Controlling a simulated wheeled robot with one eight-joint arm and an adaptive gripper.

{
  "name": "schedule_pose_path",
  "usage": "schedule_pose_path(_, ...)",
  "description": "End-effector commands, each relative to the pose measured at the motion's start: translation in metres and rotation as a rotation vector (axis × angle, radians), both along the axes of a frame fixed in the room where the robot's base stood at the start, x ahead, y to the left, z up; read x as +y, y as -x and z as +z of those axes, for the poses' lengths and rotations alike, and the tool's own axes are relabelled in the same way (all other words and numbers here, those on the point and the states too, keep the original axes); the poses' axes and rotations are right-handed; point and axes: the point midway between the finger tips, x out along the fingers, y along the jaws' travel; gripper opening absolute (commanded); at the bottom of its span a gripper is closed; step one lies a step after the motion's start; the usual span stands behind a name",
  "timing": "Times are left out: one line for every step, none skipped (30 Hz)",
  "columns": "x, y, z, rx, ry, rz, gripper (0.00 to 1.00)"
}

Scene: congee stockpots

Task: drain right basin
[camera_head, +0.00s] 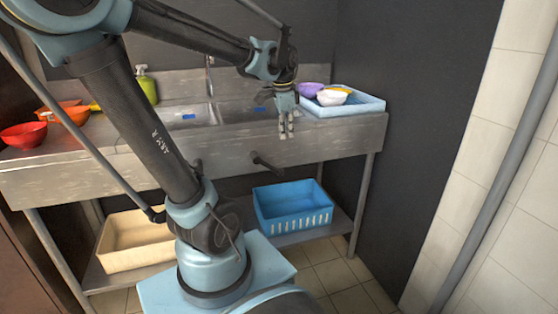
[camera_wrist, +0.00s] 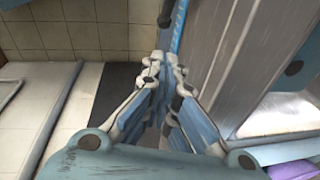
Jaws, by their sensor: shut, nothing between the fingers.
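The right basin (camera_head: 240,110) is a steel hollow in the right half of the sink counter (camera_head: 210,150). My arm and gripper partly cover it, and I cannot tell whether it holds water. A dark lever-like handle (camera_head: 267,163) sticks out below the counter's front, under the right basin. My gripper (camera_head: 286,134) hangs fingers down at the front edge, above and a little right of that handle and apart from it. In the wrist view my gripper (camera_wrist: 163,70) is shut and empty, with steel close on its right side.
A white-blue tray (camera_head: 365,106) with a purple bowl (camera_head: 310,89) and a white bowl (camera_head: 331,98) stands right of the basin. A blue basket (camera_head: 292,222) and a beige bin (camera_head: 135,255) sit on the lower shelf. Orange and red bowls (camera_head: 24,134) and a green bottle (camera_head: 147,88) stand left.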

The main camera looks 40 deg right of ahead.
Motion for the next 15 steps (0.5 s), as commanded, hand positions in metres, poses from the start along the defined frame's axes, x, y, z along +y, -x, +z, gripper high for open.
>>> schedule_pose_path(-0.001, -0.001, -0.006, 0.000, 0.000, 0.001, 0.00)
schedule_pose_path(-0.002, -0.001, -0.010, 0.000, 0.000, 0.001, 0.00)
schedule_pose_path(-0.003, -0.002, -0.015, 0.000, 0.000, 0.001, 0.00)
schedule_pose_path(-0.004, -0.002, -0.019, 0.000, 0.000, 0.001, 0.00)
schedule_pose_path(-0.004, -0.002, -0.024, 0.000, 0.000, 0.001, 0.00)
schedule_pose_path(-0.005, -0.003, -0.029, 0.000, 0.000, 0.001, 0.00)
schedule_pose_path(-0.006, -0.003, -0.033, 0.000, 0.000, 0.001, 0.00)
schedule_pose_path(-0.006, -0.004, -0.037, 0.000, 0.000, 0.002, 0.00)
schedule_pose_path(-0.007, -0.004, -0.042, 0.000, 0.000, 0.002, 0.00)
schedule_pose_path(-0.008, -0.005, -0.046, 0.000, 0.000, 0.002, 0.00)
schedule_pose_path(-0.009, -0.005, -0.050, 0.000, 0.000, 0.002, 0.00)
schedule_pose_path(-0.010, -0.005, -0.055, 0.000, 0.000, 0.002, 0.00)
schedule_pose_path(-0.010, -0.006, -0.059, 0.000, 0.000, 0.002, 0.00)
schedule_pose_path(-0.010, -0.006, -0.063, 0.000, 0.000, 0.002, 0.00)
schedule_pose_path(-0.012, -0.007, -0.067, 0.000, 0.000, 0.002, 0.00)
